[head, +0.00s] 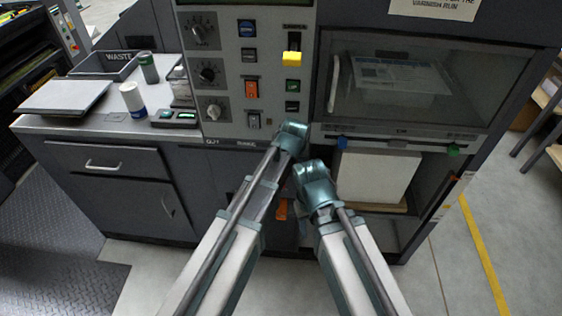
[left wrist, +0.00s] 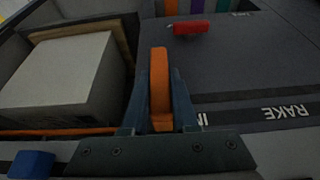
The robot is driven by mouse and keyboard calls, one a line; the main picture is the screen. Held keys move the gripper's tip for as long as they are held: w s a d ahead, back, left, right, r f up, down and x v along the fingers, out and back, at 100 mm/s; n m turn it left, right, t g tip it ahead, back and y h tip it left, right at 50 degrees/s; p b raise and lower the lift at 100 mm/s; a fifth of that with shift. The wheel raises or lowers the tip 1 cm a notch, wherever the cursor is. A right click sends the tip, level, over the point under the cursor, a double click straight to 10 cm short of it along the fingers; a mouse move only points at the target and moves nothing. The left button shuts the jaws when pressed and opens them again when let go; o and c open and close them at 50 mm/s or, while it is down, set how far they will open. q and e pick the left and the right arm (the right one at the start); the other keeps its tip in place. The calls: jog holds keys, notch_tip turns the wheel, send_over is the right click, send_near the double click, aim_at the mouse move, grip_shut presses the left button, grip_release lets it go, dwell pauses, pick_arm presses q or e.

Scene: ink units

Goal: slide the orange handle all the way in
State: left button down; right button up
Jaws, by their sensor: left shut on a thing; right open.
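The orange handle (left wrist: 160,85) stands between the two fingers of my left gripper (left wrist: 161,78) in the left wrist view, and the gripper is shut on it. An "IN" marking, partly covered by a finger, shows beside it on the dark panel. In the head view an orange part (head: 282,209) shows low between my arms; I cannot tell for certain that it is the same handle. My left fingers are hidden behind the arm there. My right gripper (head: 316,188) is beside the left arm in front of the cabinet, open and apart from the handle; its fingertips are hard to make out.
A white paper stack (head: 375,175) sits in an open bay to the right, also in the left wrist view (left wrist: 62,75). A red knob (left wrist: 190,28) lies beyond the handle. Blue (head: 342,143) and green (head: 453,150) knobs sit under the window.

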pick_arm(q)
jog(key=shift+d, duration=0.45)
pick_arm(e)
jog(key=shift+a, duration=0.1)
pick_arm(q)
jog(key=shift+d, duration=0.1)
jog(key=c, duration=0.7)
grip_release()
jog(key=shift+d, duration=0.1)
jog(key=shift+r, duration=0.15)
pick_arm(e)
jog(key=shift+r, duration=0.15)
